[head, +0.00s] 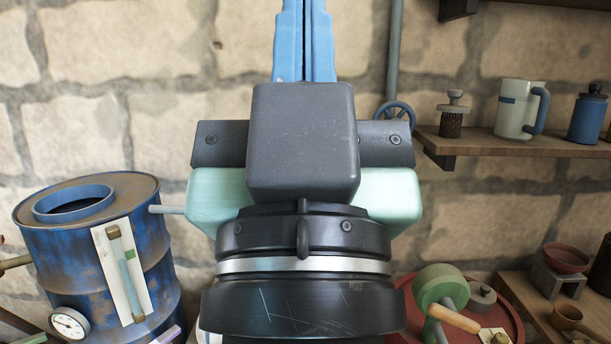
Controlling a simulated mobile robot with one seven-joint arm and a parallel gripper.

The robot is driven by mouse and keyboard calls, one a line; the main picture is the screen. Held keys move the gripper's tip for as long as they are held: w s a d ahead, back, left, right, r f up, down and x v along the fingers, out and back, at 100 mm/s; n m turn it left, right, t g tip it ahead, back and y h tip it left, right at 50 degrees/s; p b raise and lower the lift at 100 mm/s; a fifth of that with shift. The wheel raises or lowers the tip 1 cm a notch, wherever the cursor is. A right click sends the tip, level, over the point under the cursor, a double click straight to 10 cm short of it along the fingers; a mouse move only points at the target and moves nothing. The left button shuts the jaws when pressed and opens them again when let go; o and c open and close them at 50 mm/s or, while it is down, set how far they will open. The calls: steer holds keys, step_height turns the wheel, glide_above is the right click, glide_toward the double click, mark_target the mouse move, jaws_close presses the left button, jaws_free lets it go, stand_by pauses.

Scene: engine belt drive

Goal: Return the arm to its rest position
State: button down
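My gripper (304,40) fills the middle of the head view, close to the camera. Its blue fingers point up and run out of the top of the picture. They lie side by side with only a thin dark line between them, so it looks shut, and nothing shows between them. The fingertips are cut off by the picture's edge. The dark grey palm block, the pale green sides and the black wrist below are my own and hide what is behind them.
A blue drum (95,250) with a gauge (70,325) stands at left. A red round tray (512,310) with a green wheel (441,287) is at lower right. A shelf (520,148) holds a mug (515,108) and a blue jar (588,115). A stone wall (100,120) is behind.

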step_height(320, 180, up, 15)
steer(key=p, duration=1.4)
steer(key=shift+s+p, duration=0.3)
